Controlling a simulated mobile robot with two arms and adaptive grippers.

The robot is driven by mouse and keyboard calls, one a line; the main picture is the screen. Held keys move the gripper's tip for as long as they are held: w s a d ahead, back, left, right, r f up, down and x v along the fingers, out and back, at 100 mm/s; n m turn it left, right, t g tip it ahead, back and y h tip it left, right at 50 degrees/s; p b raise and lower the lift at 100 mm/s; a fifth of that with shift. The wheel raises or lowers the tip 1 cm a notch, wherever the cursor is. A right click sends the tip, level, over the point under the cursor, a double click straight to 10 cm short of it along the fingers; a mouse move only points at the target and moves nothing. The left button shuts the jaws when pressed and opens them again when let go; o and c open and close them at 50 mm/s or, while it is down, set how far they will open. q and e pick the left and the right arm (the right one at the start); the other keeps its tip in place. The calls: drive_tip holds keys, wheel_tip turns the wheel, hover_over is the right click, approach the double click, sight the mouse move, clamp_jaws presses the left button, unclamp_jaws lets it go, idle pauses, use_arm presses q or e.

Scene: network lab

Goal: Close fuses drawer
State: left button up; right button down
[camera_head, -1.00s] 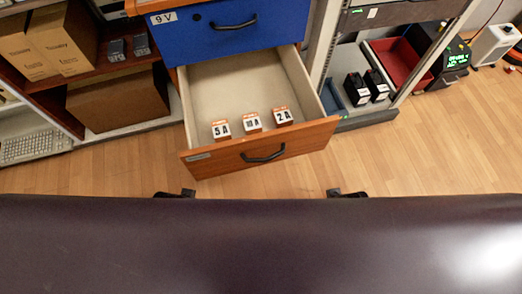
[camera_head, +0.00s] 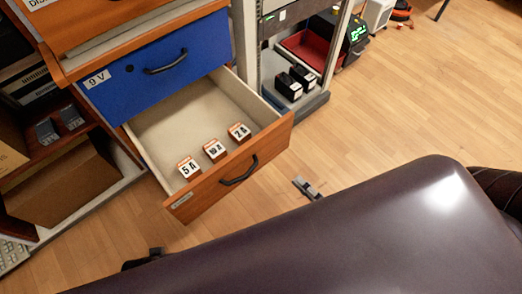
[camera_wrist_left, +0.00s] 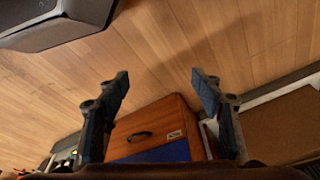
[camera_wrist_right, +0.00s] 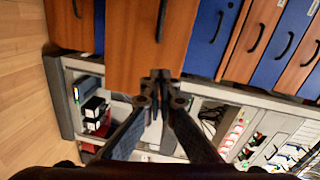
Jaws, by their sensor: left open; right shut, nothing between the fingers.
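The fuses drawer (camera_head: 230,178) stands pulled open, with an orange wood front and a black handle (camera_head: 239,171). Inside, toward its front, sit three small fuse blocks (camera_head: 214,150), one marked 5A and one 2A. My right gripper (camera_head: 307,188) is shut and empty, in front of the drawer and to its right, apart from it. In the right wrist view its closed fingertips (camera_wrist_right: 158,78) overlap a wooden front. My left gripper (camera_wrist_left: 158,82) is open and empty in the left wrist view. In the head view only a dark part of it shows at the lower left.
A closed blue drawer (camera_head: 157,67) marked 9V is above the open one. A rack (camera_head: 300,100) with black boxes and a red bin (camera_head: 307,47) stands to the right. Shelves with a cardboard box (camera_head: 65,185) are at the left. The floor (camera_head: 400,100) at the right is clear.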

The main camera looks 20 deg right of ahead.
wheel_tip(320, 180, up, 3)
drive_tip(key=s+m+t, duration=0.1)
use_arm(q)
drive_tip(key=r, duration=0.2)
drive_tip(key=w+r+b, duration=0.1)
drive_tip(key=r, duration=0.2)
drive_tip(key=shift+a+r+b, duration=0.15)
drive_tip(key=shift+r+b, duration=0.15)
use_arm(e)
approach(261, 140)
drive_tip(key=shift+y, duration=0.4)
drive_tip(key=x, duration=0.7)
drive_tip(key=shift+d+f, duration=0.1)
drive_tip(key=shift+d, duration=0.05)
use_arm(q)
drive_tip(key=shift+w, duration=0.1)
use_arm(e)
drive_tip(key=shift+w, duration=0.15)
